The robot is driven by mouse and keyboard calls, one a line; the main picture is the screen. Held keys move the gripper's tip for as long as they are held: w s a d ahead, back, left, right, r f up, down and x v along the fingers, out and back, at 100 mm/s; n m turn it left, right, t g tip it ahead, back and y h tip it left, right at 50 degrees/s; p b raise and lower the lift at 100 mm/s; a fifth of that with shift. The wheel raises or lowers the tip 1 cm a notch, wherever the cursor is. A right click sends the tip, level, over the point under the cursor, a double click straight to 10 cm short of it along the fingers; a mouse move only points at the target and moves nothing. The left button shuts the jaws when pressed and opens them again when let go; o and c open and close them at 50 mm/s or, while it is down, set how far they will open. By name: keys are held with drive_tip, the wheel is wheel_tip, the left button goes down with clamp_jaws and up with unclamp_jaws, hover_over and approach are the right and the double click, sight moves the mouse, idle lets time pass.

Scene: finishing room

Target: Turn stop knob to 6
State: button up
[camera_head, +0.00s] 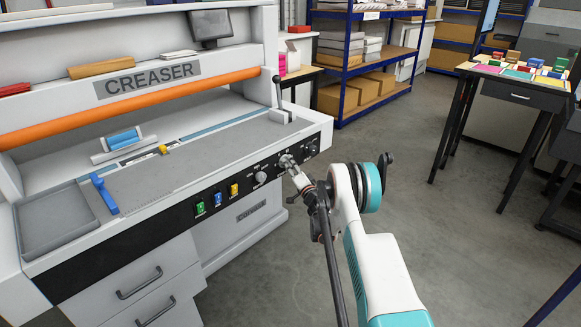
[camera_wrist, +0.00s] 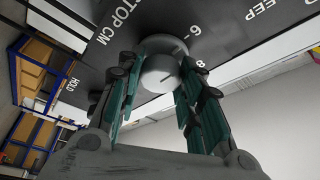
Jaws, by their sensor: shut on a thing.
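The stop knob (camera_wrist: 160,76) is a round light-grey knob on a black panel, shown in the wrist view with "STOP CM" printed beside it and the numbers 6 and 8 by its rim. A short dark mark shows on its face; I cannot tell exactly which number it points to. My gripper (camera_wrist: 158,68) has one finger on each side of the knob and is shut on it. In the head view my gripper (camera_head: 288,162) is at the panel on the front of the creaser (camera_head: 150,165) and hides most of the knob.
Another grey knob (camera_head: 262,177) and green, blue and yellow switches (camera_head: 217,199) sit left on the same panel. A lever (camera_head: 280,95) stands above the panel. Blue shelving (camera_head: 365,60) and a table with coloured pieces (camera_head: 515,72) stand behind.

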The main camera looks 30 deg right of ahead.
drive_tip(key=o, duration=1.1)
drive_tip(key=shift+c, duration=0.2)
drive_tip(key=s+f, duration=0.2)
drive_tip(key=s, duration=0.9)
drive_tip(key=shift+s+f, duration=0.2)
drive_tip(key=shift+s, duration=0.2)
